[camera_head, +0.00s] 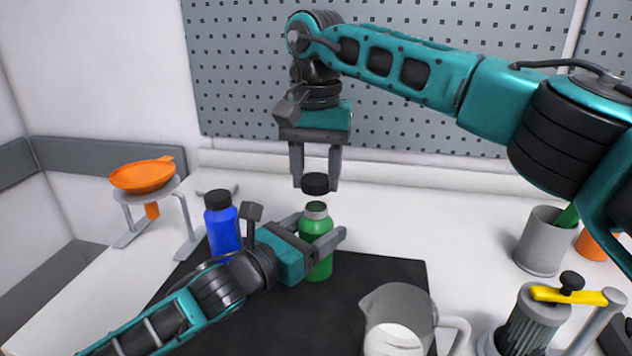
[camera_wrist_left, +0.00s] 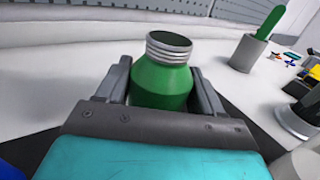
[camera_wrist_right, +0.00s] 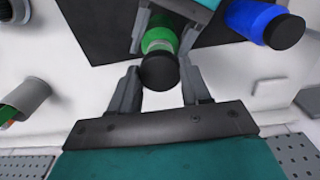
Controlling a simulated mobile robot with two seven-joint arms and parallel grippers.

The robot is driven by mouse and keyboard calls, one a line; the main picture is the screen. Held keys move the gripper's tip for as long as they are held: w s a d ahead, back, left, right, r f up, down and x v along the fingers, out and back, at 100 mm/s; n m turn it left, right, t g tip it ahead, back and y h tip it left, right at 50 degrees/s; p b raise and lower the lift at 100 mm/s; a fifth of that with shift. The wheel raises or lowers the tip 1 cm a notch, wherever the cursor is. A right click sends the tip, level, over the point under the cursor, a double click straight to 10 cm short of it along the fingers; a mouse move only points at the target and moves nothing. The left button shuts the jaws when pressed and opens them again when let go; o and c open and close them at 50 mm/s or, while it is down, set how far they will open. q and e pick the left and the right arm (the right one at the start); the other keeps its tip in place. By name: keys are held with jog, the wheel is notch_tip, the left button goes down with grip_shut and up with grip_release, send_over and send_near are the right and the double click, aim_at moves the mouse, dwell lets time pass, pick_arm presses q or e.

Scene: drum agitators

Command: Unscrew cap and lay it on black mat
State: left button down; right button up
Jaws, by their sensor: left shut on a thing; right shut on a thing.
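A green bottle (camera_head: 317,236) stands upright at the back of the black mat (camera_head: 395,272). My left gripper (camera_head: 325,230) is shut on its body from the side. In the left wrist view the green bottle (camera_wrist_left: 163,82) shows a bare, threaded grey neck. The black cap (camera_head: 315,183) is off the bottle, a little above its mouth. My right gripper (camera_head: 315,180) points down and is shut on the cap; in the right wrist view the cap (camera_wrist_right: 160,72) sits between the fingertips, in front of the bottle.
A blue bottle (camera_head: 222,226) with a black cap stands left of the green one. A clear pitcher (camera_head: 398,320) stands at the mat's front right. An orange funnel (camera_head: 142,175) rests on a stand at left. A grey cup (camera_head: 541,240) is at right. The mat's middle is bare.

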pick_arm(q)
jog(key=shift+c, duration=0.3)
grip_release()
